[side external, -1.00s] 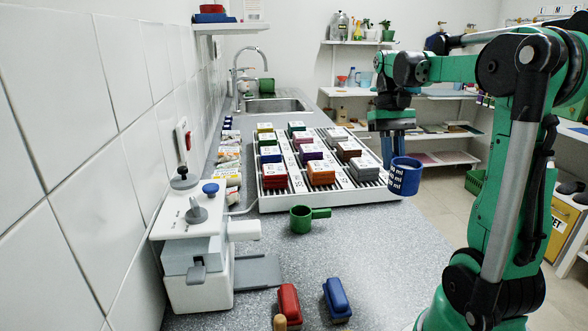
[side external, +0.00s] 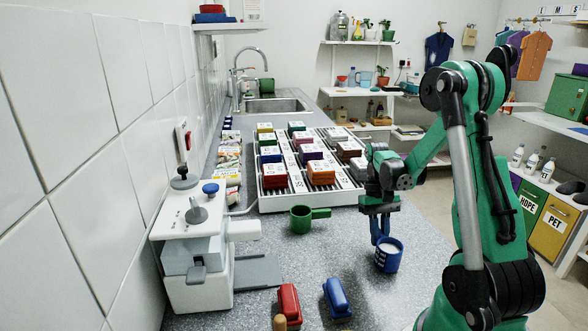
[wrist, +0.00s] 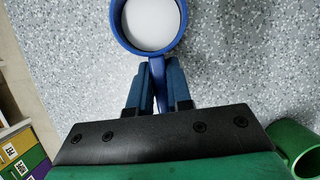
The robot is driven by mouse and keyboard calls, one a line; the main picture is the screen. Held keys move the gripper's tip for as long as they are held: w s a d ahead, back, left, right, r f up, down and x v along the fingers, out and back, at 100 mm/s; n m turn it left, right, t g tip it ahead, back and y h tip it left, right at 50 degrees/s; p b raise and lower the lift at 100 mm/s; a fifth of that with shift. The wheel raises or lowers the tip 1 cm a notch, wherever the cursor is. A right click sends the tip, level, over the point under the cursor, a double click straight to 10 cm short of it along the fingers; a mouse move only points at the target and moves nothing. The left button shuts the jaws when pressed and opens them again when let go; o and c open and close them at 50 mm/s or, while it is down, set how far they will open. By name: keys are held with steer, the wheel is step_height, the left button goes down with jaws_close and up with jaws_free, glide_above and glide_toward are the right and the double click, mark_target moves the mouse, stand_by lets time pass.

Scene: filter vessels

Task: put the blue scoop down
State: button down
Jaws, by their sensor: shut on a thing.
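The blue scoop (side external: 387,260) is a round cup with white contents inside and pale lettering on its side. It is upright, low over or on the right part of the counter; I cannot tell whether its base touches. My gripper (side external: 379,232) points down and is shut on its handle. In the wrist view the scoop's rim (wrist: 117,30) shows at the top, and the handle runs between the two blue fingers of my gripper (wrist: 158,82).
A green scoop (side external: 301,222) stands to the left; it also shows in the wrist view (wrist: 291,146). A tray of coloured blocks (side external: 283,203) lies behind. Red (side external: 288,305) and blue (side external: 336,299) brushes lie in front. Speckled counter (side external: 330,252) between them is clear.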

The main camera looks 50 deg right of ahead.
steer(key=shift+f, duration=0.3)
steer(key=shift+f, duration=0.1)
steer(key=c, duration=0.8)
jaws_free()
steer(key=v, duration=1.2)
steer(key=w+a+n+t+h, duration=0.1)
steer(key=a+n+t, duration=0.2)
steer(key=a, duration=0.5)
steer(key=w+a+n+t+h, duration=0.1)
steer(key=w+a+n+t, duration=0.1)
steer(key=a, duration=0.5)
steer(key=w+a+r+n+t+h, duration=0.1)
steer(key=a+n+t, duration=0.3)
steer(key=a, duration=0.4)
steer(key=shift+w+a+t, duration=0.3)
steer(key=shift+w+t, duration=0.2)
steer(key=shift+t, duration=0.2)
